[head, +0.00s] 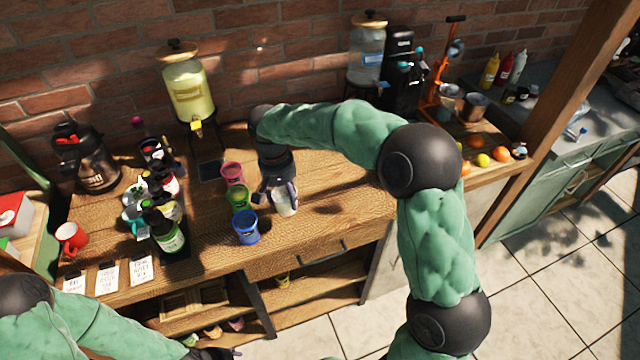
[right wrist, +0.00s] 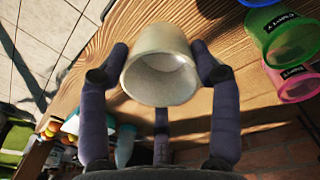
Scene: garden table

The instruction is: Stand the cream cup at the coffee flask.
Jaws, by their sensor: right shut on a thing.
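The cream cup (head: 287,204) is at the front middle of the wooden table, right of the blue cup. My right gripper (head: 275,186) is shut on it. In the right wrist view the cream cup (right wrist: 160,62) sits between the dark fingers, its open mouth partly facing the camera. I cannot tell whether its base touches the table. A dark flask (head: 90,170) with a red part on top stands at the table's left; its label is too small to read. A tall black dispenser (head: 398,62) stands at the back right. My left gripper (head: 212,354) barely shows at the bottom edge.
Pink (head: 232,174), green (head: 240,197) and blue (head: 246,227) cups stand just left of the cream cup. Dark bottles (head: 168,230) and a red mug (head: 71,238) stand farther left. A lemonade dispenser (head: 188,85) is behind. The table right of my right gripper is mostly clear.

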